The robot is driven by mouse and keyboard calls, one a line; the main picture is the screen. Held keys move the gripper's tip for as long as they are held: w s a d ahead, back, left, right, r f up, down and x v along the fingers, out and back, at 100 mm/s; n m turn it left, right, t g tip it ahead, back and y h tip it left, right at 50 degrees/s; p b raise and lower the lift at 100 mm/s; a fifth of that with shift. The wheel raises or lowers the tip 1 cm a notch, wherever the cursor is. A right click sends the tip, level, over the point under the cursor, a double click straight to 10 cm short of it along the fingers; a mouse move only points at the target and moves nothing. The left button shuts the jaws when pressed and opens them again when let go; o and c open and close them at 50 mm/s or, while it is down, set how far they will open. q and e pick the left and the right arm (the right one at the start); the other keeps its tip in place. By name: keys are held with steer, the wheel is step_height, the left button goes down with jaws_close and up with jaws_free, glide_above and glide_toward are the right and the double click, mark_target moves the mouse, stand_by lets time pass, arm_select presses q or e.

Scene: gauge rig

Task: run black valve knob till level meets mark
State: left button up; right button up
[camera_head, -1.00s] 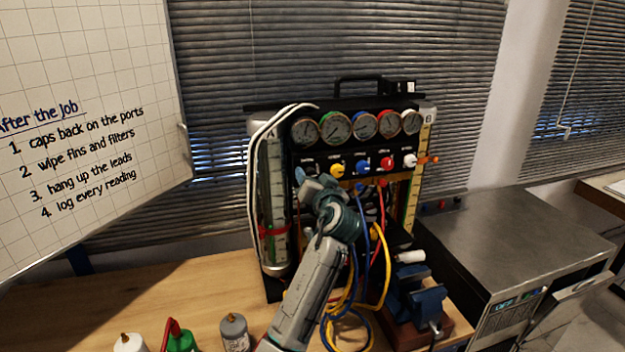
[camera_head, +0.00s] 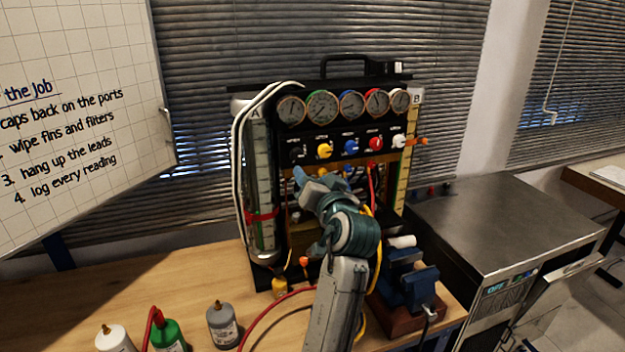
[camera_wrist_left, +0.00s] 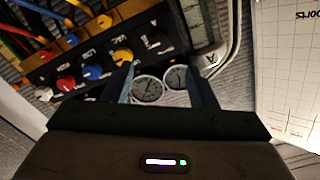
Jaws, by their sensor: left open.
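The black valve knob (camera_head: 297,152) is leftmost in the knob row on the gauge rig. In the left wrist view the black knob (camera_wrist_left: 157,41) lies beyond the fingertips, beside the yellow knob. My left gripper (camera_head: 306,177) is just below and in front of it, apart from it; in the wrist view its fingers (camera_wrist_left: 163,88) are spread and empty, with a gauge seen between them. The sight cylinder A (camera_head: 263,180) stands at the rig's left with a red band (camera_head: 262,216) around its lower part. I cannot make out the liquid level. My right gripper is out of view.
Yellow (camera_head: 324,150), blue (camera_head: 350,146), red (camera_head: 375,143) and white (camera_head: 398,141) knobs sit in the same row, under several gauges. Hoses hang around my arm. A blue vise (camera_head: 410,288) stands right. Bottles, one grey (camera_head: 222,325), stand at the front left.

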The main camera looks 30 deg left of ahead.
mark_target(298, 156)
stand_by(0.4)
arm_select(q)
steer(key=w+a+n+p, duration=0.1)
steer(key=w+a, duration=0.1)
steer(key=a, duration=0.1)
steer(key=w+a+n+p, duration=0.1)
steer(key=w+a+p, duration=0.1)
steer(key=w, duration=0.1)
steer(key=w+a+n+p, duration=0.1)
steer(key=w+a+p, duration=0.1)
steer(key=a, duration=0.1)
steer(key=shift+w+a+r+n, duration=0.15)
steer(key=shift+a+r+n, duration=0.15)
steer(key=shift+n, duration=0.1)
steer(key=shift+w+a+f, duration=0.2)
steer(key=shift+w+a, duration=0.2)
